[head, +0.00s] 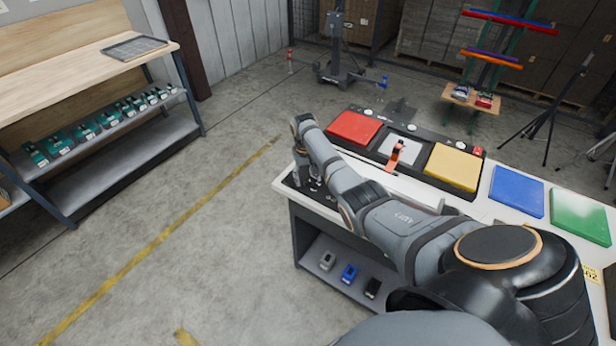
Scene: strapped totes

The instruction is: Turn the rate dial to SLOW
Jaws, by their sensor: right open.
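My right arm reaches in from the lower right across the white bench (405,185). My right gripper (316,188) is open, pointing down over a dark panel (297,184) at the bench's left end. The gripper and wrist cover much of this panel. I cannot make out the rate dial, its pointer or any SLOW marking; it may be hidden there. I cannot tell whether the fingers touch anything. My left gripper is not in view.
A black tray (373,152) on the bench holds red (355,128) and yellow (452,167) lidded blocks, with an orange-red item (394,155) between them. Blue (517,191) and green (580,216) slabs lie to the right. A shelf below holds small items.

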